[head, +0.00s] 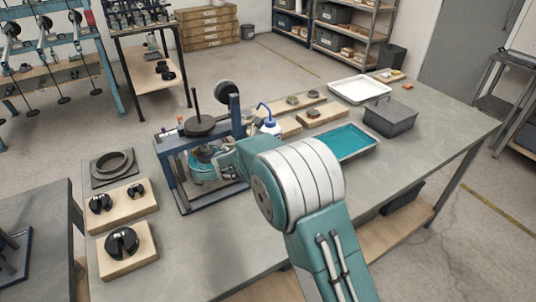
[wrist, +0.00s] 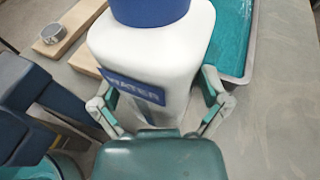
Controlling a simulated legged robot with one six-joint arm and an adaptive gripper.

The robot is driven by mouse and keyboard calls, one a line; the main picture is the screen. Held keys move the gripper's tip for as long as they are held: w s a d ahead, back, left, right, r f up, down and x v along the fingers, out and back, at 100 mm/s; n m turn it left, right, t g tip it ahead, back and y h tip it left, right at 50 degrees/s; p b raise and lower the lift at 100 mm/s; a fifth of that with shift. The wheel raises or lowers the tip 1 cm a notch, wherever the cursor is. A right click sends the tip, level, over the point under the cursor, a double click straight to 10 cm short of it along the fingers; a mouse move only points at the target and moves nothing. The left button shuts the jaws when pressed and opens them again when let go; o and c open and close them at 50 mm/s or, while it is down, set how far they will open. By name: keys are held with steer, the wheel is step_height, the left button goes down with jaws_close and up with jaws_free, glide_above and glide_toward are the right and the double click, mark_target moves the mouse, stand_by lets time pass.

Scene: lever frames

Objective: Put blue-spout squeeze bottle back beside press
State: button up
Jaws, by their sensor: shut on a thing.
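The squeeze bottle (head: 269,125) is white with a blue cap and a bent blue spout. It shows in the head view just right of the press, its lower part hidden by my arm. In the wrist view the bottle (wrist: 160,52) fills the upper middle, with a blue "WATER" label. My gripper (wrist: 160,108) has a finger on each side of its body and is shut on it. The blue-framed press (head: 180,176) stands left of the bottle, with a round dark weight on top. I cannot tell whether the bottle's base touches the table.
A tray of teal liquid (head: 372,153) lies right of the bottle. Wooden boards with small parts (head: 322,115) lie behind it. A grey box (head: 390,118) and a white tray (head: 357,90) are farther right. Black weights on wooden blocks (head: 128,263) stand at the left.

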steer(key=w+f, duration=0.2)
steer(key=f, duration=0.1)
steer(key=shift+w+a+f, duration=0.2)
steer(key=shift+w+a, duration=0.2)
steer(key=shift+w+a+f, duration=0.15)
steer(key=shift+a+f, duration=0.05)
steer(key=shift+a, duration=0.1)
steer(key=f, duration=0.3)
steer(key=shift+w, duration=0.2)
steer(key=shift+d+f, duration=0.1)
steer(key=shift+f, duration=0.2)
steer(key=shift+d+r, duration=0.1)
steer(key=shift+d, duration=0.05)
steer(key=o, duration=0.4)
steer(key=shift+o, duration=0.2)
steer(key=shift+a+f, duration=0.2)
steer(key=shift+a, duration=0.1)
steer(key=shift+r, duration=0.1)
